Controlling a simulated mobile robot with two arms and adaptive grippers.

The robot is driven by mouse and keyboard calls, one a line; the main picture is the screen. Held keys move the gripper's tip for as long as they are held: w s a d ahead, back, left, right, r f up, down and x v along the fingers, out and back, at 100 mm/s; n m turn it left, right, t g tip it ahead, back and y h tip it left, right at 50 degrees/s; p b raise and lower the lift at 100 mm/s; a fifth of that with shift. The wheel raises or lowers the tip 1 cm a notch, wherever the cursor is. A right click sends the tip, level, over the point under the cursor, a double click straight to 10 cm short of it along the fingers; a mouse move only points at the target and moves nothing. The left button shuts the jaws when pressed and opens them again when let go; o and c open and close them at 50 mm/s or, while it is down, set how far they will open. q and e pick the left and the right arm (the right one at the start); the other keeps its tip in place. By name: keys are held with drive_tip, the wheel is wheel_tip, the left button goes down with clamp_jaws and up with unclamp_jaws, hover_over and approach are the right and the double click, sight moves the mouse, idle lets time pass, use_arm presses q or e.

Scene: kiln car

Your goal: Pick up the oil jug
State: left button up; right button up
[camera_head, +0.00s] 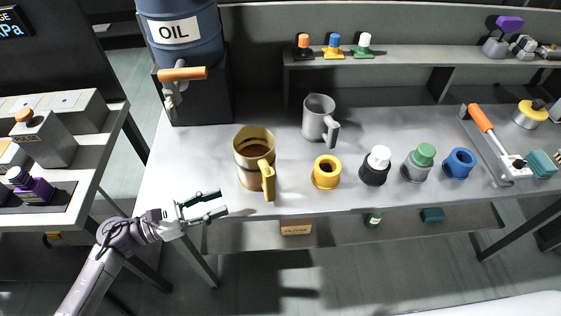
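The likely oil jug (248,176) is a tan-gold metal jug with a yellow handle and brown liquid inside. It stands upright on the grey bench (185,150), near its front edge, with the handle toward the front right. A grey jug (316,118) with a grey handle stands behind it to the right. My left gripper (219,203) is open and empty, at the bench's front edge, left of and in front of the gold jug, apart from it. My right gripper is not in view.
A blue drum labelled OIL (183,52) with an orange-handled tap sits on a black stand (208,98) behind. Yellow (326,173), black-and-white (375,167), green-topped (418,163) and blue (459,163) fittings line the bench to the right. A raised shelf (400,57) runs behind.

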sight(264, 185)
use_arm(q)
drive_tip(key=p+x, duration=0.2)
drive_tip(key=x, duration=0.5)
drive_tip(key=shift+w+d, duration=0.1)
drive_tip(key=shift+d, duration=0.25)
drive_tip(key=shift+d+p, duration=0.2)
drive_tip(key=shift+p, duration=0.1)
drive_tip(key=shift+w+d+r, duration=0.1)
drive_tip(key=shift+d+r, duration=0.1)
drive_tip(key=shift+d, duration=0.1)
drive_tip(key=p+x, duration=0.2)
drive_tip(key=x, duration=0.2)
drive_tip(key=shift+d, duration=0.35)
clamp_jaws()
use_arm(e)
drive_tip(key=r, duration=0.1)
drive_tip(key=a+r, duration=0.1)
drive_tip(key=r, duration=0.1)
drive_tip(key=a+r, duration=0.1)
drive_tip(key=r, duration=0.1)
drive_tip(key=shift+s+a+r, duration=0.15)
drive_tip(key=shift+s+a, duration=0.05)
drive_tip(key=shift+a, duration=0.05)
use_arm(q)
drive_tip(key=shift+r, duration=0.1)
